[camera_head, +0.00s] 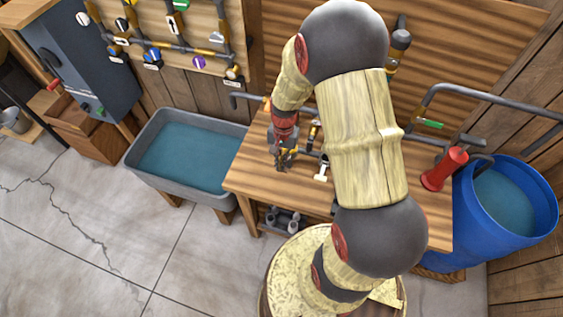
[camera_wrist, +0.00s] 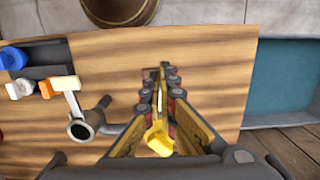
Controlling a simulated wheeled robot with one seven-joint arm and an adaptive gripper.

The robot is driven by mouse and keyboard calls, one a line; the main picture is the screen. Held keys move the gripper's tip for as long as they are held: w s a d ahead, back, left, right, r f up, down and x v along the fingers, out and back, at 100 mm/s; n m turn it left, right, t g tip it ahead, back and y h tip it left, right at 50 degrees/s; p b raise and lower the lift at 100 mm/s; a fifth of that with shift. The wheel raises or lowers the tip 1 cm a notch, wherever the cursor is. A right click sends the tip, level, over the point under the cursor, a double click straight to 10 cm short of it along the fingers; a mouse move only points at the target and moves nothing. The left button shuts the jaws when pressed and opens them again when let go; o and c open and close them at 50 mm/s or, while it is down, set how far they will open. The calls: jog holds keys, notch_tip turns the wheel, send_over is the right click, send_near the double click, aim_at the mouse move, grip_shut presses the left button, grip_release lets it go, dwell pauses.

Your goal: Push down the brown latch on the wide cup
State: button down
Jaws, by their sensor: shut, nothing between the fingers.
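I cannot pick out a wide cup or a brown latch in either view. My gripper (camera_head: 282,163) points down over the left part of the wooden table and hides what is behind it. In the wrist view its fingers (camera_wrist: 162,75) come together at the tips, shut and with nothing held. A yellow part (camera_wrist: 159,143) shows between the finger bases. I cannot tell what it belongs to. Left of the fingers, a metal pipe (camera_wrist: 104,110) with a round open end carries a white handle (camera_wrist: 66,84). The white handle also shows in the head view (camera_head: 322,168).
The wooden table (camera_head: 245,175) has bare wood around my gripper. A grey trough (camera_head: 139,166) of water stands left, a blue barrel (camera_head: 466,225) right. A red object (camera_head: 442,170) sits at the table's right. In the wrist view a blue knob (camera_wrist: 13,58) is at left.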

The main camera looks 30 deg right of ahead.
jog(key=shift+s+a+f+t+h+b, duration=0.2)
jog(key=shift+f+t+h+b, duration=0.3)
jog(key=shift+h+b, duration=0.25)
jog(key=shift+s+a+f+t+h+b, duration=0.2)
jog(key=shift+f+t+h+b, duration=0.35)
jog(key=shift+b, duration=0.65)
notch_tip(320, 180, down, 4)
jog(key=b, duration=0.6)
jog(key=shift+f, duration=0.25)
jog(key=shift+r+p, duration=0.6)
jog(key=shift+r, duration=0.2)
jog(key=shift+a+r, duration=0.1)
